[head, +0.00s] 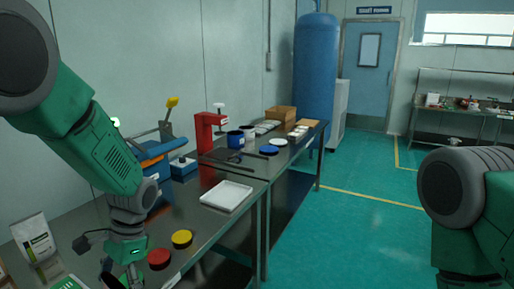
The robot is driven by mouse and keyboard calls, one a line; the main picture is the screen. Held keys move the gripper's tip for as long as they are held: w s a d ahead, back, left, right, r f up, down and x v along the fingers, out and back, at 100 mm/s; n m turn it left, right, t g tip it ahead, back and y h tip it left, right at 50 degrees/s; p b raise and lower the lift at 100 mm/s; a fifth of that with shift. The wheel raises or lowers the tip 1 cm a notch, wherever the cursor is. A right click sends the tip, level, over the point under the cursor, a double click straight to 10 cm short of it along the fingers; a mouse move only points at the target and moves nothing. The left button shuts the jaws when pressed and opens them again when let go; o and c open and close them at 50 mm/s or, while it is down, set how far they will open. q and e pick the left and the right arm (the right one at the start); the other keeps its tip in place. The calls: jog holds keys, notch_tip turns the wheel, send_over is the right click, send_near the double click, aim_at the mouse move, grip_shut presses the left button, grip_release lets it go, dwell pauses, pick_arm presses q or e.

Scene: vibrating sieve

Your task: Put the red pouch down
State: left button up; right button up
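I see no red pouch in the head view. A white pouch with a dark green label (37,240) stands upright at the left end of the near table. A round red item (159,258) lies on that table, beside a round yellow one (181,238). My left gripper (112,281) points down over the near left part of the table, left of the red item. Its fingertips are cut off or hidden at the bottom edge, so its opening and contents cannot be told. My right arm shows at the right edge; its gripper is out of view.
A white tray (227,195) lies on the near table (196,226). A red stand (207,131), blue equipment (158,150), a cardboard box (281,114) and small containers stand farther back. A tall blue tank (315,68) stands beyond. The green floor (345,235) right of the tables is clear.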

pick_arm(q)
jog(key=s+d+f+n+h, duration=0.2)
jog(key=s+d+f+n, duration=0.1)
jog(key=s+d+n, duration=0.4)
notch_tip(320, 180, down, 10)
jog(key=a+b, duration=0.1)
jog(key=b, duration=0.8)
jog(key=shift+s+r+g+b, duration=0.25)
jog(key=shift+s+g+b, duration=0.05)
jog(key=shift+s+b, duration=0.1)
